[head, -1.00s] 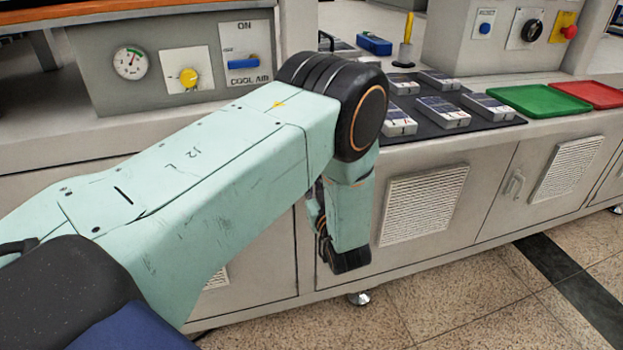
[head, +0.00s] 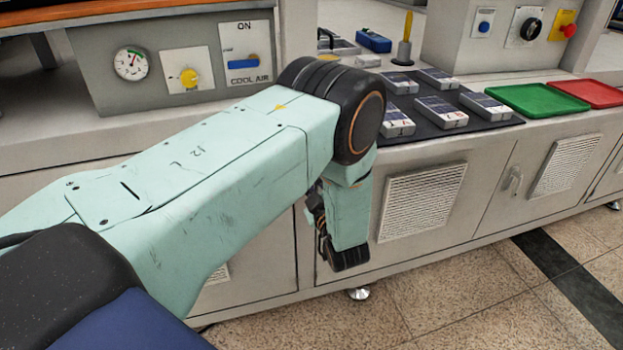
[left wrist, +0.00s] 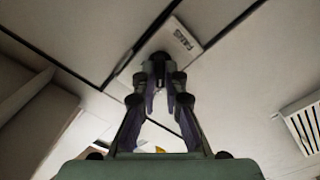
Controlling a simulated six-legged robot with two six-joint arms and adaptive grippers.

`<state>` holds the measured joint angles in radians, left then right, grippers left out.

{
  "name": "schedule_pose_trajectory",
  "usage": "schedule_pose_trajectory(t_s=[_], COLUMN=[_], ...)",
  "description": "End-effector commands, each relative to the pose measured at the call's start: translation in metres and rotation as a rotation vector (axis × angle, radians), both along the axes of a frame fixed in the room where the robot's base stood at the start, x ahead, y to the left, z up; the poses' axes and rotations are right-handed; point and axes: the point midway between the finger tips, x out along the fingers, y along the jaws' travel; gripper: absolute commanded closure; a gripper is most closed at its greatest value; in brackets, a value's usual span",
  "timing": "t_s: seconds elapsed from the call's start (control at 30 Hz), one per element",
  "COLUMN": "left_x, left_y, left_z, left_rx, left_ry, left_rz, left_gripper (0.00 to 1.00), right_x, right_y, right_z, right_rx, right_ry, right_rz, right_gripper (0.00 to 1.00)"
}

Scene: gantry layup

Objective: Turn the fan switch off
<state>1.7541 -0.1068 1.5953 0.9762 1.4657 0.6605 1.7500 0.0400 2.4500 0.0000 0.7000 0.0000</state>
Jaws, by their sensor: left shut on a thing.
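In the left wrist view the fan switch (left wrist: 160,59) is a small dark knob on a pale plate marked FANS (left wrist: 180,42), set on a light cabinet front. My left gripper (left wrist: 163,82) is shut on this knob, with one finger on each side. The fingers hide much of the knob, so its exact setting cannot be read. In the head view my left arm reaches across and bends down in front of the cabinet, and it hides the switch. My right gripper is in neither view.
A panel with a gauge (head: 131,63), a yellow knob (head: 189,77) and a blue COOL AIR switch (head: 243,64) stands above. A dark mat with several boxes (head: 441,111), a green tray (head: 537,99) and a red tray (head: 590,93) lie right. The floor in front is clear.

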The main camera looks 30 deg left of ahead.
Motion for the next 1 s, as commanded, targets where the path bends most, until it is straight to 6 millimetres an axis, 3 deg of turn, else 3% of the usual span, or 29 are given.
schedule_pose_trajectory(t_s=[0.53,0.57,0.8,1.0], left_x=[-0.0003,-0.0003,-0.0003,-0.0002], left_y=[0.0003,0.0003,0.0002,0.0001], left_z=[0.0000,0.0000,-0.0001,-0.0001], left_rx=[-0.014,-0.014,-0.014,-0.013], left_ry=[-0.017,-0.017,-0.016,-0.015], left_rz=[0.001,0.001,0.001,0.001], left_gripper=[1.00,0.87,0.67,0.67], right_x=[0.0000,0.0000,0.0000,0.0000], right_y=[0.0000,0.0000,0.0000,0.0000], right_z=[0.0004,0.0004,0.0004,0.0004], right_rx=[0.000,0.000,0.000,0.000], right_ry=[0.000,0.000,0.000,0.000], right_rz=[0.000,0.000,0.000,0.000], right_gripper=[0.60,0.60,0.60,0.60])
